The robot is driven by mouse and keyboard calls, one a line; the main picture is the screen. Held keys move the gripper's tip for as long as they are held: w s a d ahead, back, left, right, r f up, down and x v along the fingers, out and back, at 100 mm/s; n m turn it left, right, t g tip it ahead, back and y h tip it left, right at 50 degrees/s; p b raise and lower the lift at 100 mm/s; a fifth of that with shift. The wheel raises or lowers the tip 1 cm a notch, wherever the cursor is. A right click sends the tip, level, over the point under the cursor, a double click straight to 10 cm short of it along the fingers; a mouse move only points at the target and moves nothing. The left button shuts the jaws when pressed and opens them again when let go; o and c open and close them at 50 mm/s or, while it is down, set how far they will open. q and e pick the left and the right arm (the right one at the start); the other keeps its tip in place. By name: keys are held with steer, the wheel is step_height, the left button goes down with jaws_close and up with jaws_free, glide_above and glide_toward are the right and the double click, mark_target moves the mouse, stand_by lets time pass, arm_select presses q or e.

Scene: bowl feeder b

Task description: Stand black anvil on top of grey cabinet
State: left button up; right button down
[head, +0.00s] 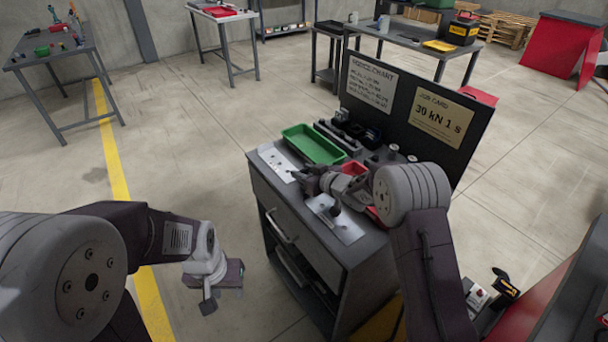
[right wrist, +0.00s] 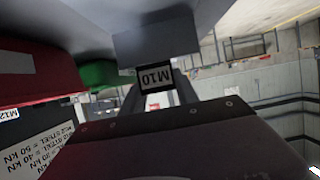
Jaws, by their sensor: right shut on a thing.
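The grey cabinet (head: 330,262) stands in the middle of the head view, with a drawer and an open shelf below. My right gripper (head: 312,184) is over its top, near the front. The right wrist view shows a small black block with an M10 label (right wrist: 157,76) at my right gripper, which I take for the black anvil. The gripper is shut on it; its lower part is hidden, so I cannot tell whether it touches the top. My left gripper (head: 222,282) hangs left of the cabinet, clear of it, and its jaws are unclear.
On the cabinet are a green tray (head: 314,144), a red bin (head: 353,168), metal plates (head: 336,222) and several dark small parts. A black board (head: 408,110) with a chart and job card closes the back. Clear floor lies to the left.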

steer(key=shift+r, duration=0.15)
steer(key=c, duration=0.9)
jaws_free()
steer(key=shift+f, duration=0.2)
steer(key=shift+r, duration=0.2)
steer(key=p+v, duration=0.1)
steer(key=v, duration=1.1)
steer(key=shift+s+d+f, duration=0.1)
steer(key=shift+f, duration=0.05)
